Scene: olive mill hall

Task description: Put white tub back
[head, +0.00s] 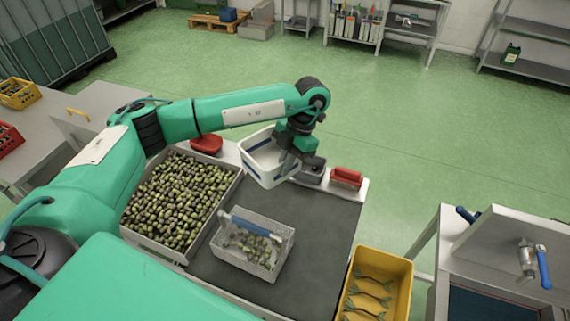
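The white tub (256,172) is near the far edge of the dark work mat (325,235), tilted in the picture, with its open top showing. My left gripper (294,156) is at the tub's right wall and looks shut on it; the fingertips are partly hidden. I cannot tell clearly whether the tub's base touches the surface below. My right gripper is not in view.
A large crate of olives (133,229) and a clear bin with a blue handle (240,259) stand on the table. A red scoop (206,144), a small grey container (312,174) and a red brush (346,177) line the far edge. A yellow crate (404,290) stands right.

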